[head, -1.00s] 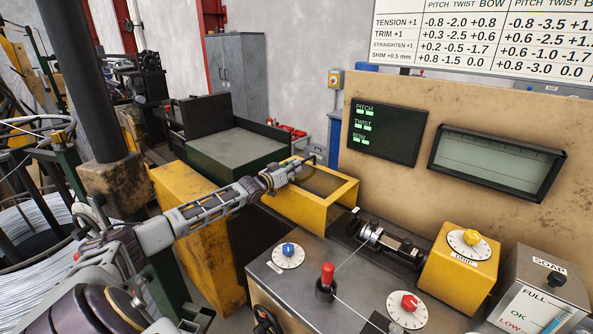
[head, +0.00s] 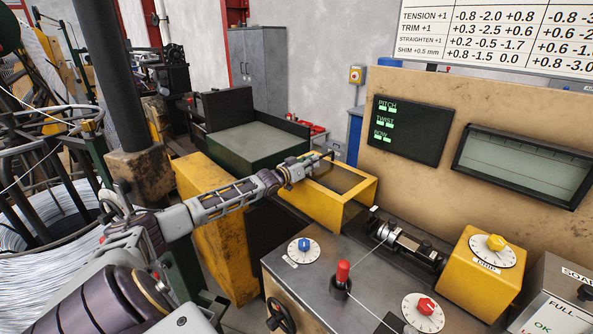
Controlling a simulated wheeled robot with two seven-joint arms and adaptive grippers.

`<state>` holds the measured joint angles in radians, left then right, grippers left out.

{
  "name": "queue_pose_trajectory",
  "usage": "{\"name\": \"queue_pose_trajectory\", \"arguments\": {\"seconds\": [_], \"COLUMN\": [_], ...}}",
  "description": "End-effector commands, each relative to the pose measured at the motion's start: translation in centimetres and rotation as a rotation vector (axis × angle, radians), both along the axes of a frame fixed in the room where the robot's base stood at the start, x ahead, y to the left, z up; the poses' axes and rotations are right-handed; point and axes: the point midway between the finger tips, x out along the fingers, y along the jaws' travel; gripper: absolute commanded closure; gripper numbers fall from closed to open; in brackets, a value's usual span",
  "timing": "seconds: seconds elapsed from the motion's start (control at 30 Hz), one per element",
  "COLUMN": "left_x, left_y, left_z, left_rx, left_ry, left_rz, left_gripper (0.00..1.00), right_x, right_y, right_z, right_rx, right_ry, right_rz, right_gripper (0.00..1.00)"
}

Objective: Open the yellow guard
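The yellow guard (head: 322,203) is a box-like yellow frame with a dark see-through top panel, at the far edge of the machine bench, right of the picture's middle. My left arm reaches in from the lower left. My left gripper (head: 326,158) is at the guard's far left top edge, close to or touching it. Its fingers are small and dark here, and I cannot tell whether they are open or shut or hold the edge. The guard looks lowered, its top roughly level. My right gripper is not in view.
The metal bench carries a blue knob (head: 304,245), a red-topped lever (head: 342,276), a red knob (head: 426,306) and a roller unit (head: 405,243). A yellow box with a yellow knob (head: 495,243) stands right. A dark post (head: 118,80) and wire coils stand left.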

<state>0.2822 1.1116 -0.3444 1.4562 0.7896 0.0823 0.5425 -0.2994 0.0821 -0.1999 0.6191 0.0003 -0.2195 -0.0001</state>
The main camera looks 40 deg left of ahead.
Motion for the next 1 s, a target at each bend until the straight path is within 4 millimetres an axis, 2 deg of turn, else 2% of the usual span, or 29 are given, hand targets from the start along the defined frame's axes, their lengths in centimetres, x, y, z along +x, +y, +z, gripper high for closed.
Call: {"name": "queue_pose_trajectory", "arguments": {"seconds": [1.0], "left_x": [-3.7], "left_y": [0.1], "left_z": [-0.2], "left_rx": [-0.001], "left_ry": [0.000], "left_rz": [-0.003], "left_gripper": [0.66], "right_x": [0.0], "right_y": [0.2], "right_z": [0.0], "right_rx": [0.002], "right_ry": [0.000], "right_rz": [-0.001], "right_gripper": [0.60]}}
